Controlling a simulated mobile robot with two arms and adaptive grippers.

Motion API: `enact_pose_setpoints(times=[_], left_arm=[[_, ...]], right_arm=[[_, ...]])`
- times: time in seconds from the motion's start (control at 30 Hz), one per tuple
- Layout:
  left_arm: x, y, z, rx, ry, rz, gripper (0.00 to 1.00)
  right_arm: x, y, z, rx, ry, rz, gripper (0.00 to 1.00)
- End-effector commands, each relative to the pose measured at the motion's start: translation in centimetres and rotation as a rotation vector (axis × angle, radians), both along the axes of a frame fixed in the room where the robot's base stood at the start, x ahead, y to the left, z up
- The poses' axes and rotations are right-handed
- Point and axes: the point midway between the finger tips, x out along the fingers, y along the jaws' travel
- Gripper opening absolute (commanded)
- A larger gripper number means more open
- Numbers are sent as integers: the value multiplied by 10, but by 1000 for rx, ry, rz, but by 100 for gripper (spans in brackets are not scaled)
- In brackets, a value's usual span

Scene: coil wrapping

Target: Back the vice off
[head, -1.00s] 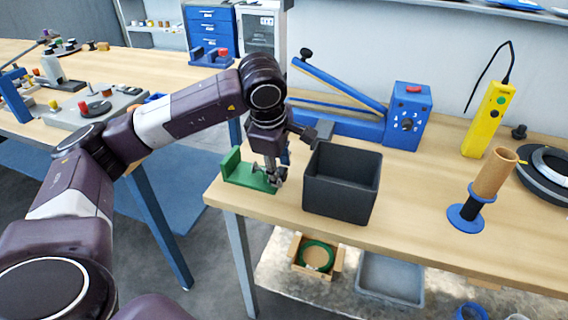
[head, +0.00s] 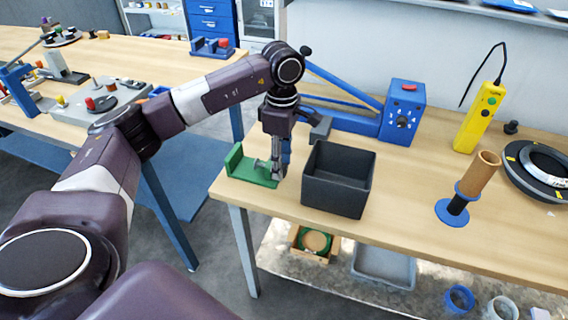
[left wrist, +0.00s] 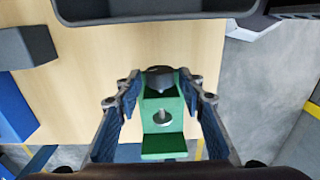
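The green vice (head: 250,171) stands at the left front edge of the workbench, with an upright jaw at its left end. In the left wrist view the vice (left wrist: 162,108) shows from above with a metal screw and a dark round knob (left wrist: 160,78) at its end. My left gripper (head: 277,168) points down at the vice's right end. In the left wrist view the left gripper's fingers (left wrist: 160,77) stand apart on either side of the knob, with a gap showing on both sides. My right gripper is in neither view.
A dark open bin (head: 338,180) stands close to the right of the left gripper. A blue sealer (head: 403,112) with a long arm is behind. A blue-flanged spindle with a cardboard tube (head: 478,174) stands further right. Bench space between bin and spindle is clear.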

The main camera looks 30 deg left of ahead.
Motion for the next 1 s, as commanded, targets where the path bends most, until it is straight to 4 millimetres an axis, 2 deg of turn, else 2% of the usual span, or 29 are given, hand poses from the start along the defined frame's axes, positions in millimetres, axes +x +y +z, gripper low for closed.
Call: enact_pose_setpoints(times=[0.33, 0.5, 0.7, 1.0], left_arm=[[1, 0, 1, -5, 19, 1, 36], [3, 0, 3, -27, 109, 2, 36], [6, 1, 1, -51, 209, 1, 36], [8, 2, -2, -74, 309, 1, 36]], right_arm=[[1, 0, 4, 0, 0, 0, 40], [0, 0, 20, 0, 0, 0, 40], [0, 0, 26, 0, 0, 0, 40], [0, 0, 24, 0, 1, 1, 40]])
